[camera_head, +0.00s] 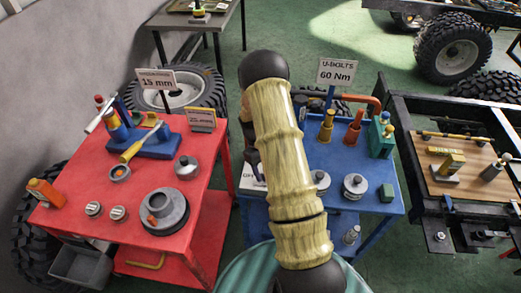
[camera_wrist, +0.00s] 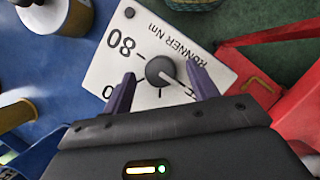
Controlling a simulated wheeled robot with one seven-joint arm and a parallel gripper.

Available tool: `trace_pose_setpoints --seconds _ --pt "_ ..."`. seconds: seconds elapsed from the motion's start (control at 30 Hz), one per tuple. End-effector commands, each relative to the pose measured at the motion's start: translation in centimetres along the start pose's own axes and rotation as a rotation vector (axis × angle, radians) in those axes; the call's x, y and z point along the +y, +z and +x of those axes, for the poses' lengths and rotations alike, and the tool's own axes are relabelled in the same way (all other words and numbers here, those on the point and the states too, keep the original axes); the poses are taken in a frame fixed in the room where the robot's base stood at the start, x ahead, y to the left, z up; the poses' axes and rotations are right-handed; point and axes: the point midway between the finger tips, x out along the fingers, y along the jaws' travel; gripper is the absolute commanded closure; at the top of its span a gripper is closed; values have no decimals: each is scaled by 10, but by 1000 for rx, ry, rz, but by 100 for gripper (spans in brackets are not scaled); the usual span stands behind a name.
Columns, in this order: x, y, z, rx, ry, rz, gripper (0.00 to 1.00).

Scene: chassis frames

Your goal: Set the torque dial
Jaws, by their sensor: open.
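The torque dial is a white plate (camera_wrist: 108,66) with black print, including "80" and "Nm", and a round dark grey knob (camera_wrist: 160,71). A pale pointer line runs from the knob toward the lower right in the wrist view. My gripper (camera_wrist: 160,72) is open, with one purple finger on each side of the knob in the picture. I cannot tell whether either finger touches it. In the head view my arm hides most of the plate (camera_head: 246,185); only its left edge shows, on the blue table (camera_head: 340,218). A sign (camera_head: 337,73) there reads "U-BOLTS 60 Nm".
A red table (camera_head: 210,215) with tools stands on the left. A dark bench (camera_head: 411,165) stands on the right.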

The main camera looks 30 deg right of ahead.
Motion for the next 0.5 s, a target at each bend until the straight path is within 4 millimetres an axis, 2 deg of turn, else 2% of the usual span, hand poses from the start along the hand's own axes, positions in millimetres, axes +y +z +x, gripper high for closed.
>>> trace_pose_setpoints --seconds 0.17,0.5 --pt "0 -2 -26 6 2 1 41" --pt "0 -2 -94 6 3 -1 41"
